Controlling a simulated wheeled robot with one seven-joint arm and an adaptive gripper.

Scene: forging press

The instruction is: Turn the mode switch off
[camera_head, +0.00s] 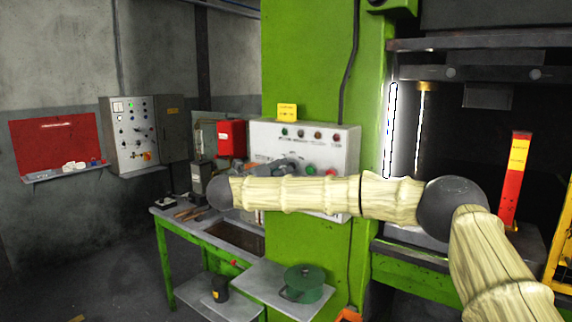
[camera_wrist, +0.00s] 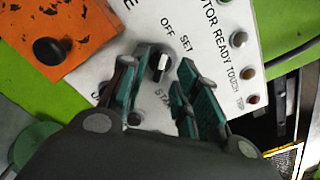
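The mode switch (camera_wrist: 159,68) is a black round knob with a white pointer mark, on a white panel (camera_wrist: 215,70). The words OFF and SET are printed beside it, above in the wrist view; other lettering below is partly hidden. The pointer tilts roughly toward these words; I cannot tell which position it marks. My gripper (camera_wrist: 170,62) is open, its teal fingers on either side of the knob, with no clear contact. In the head view the gripper (camera_head: 280,166) is in front of the white control box (camera_head: 335,150) on the green press column, and the switch is hidden.
Lamps (camera_wrist: 238,39) marked motor, ready, touch and trip line the panel. An orange plate with a black knob (camera_wrist: 50,50) is close by. In the head view, a red box (camera_head: 231,138) adjoins the control box, and a green-framed bench (camera_head: 205,240) and green reel (camera_head: 304,284) are below.

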